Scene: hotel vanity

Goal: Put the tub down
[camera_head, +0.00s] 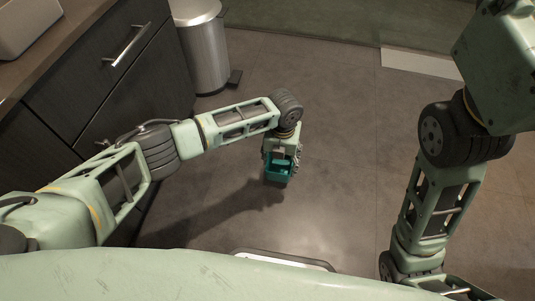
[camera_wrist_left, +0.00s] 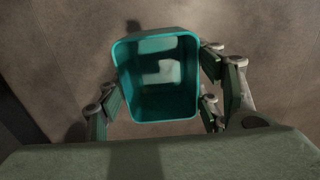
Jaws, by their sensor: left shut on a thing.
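The tub is a small teal open-topped container (camera_wrist_left: 158,112), seen from above in the left wrist view, and it looks empty. It also shows in the head view as a teal shape (camera_head: 279,170) at the end of my left arm. My left gripper (camera_wrist_left: 160,98) is shut on the tub, with fingers at its left and right sides. In the head view my left gripper (camera_head: 280,158) hangs over the grey floor. Whether the tub touches the floor cannot be told. My right arm shows at the right of the head view, but its gripper is out of view.
A dark vanity with drawers (camera_head: 110,85) stands at the left, with a counter (camera_head: 70,38) and a white basin (camera_head: 25,25) on top. A metal pedal bin (camera_head: 204,50) stands beside it. The tiled floor (camera_head: 335,130) in the middle is clear.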

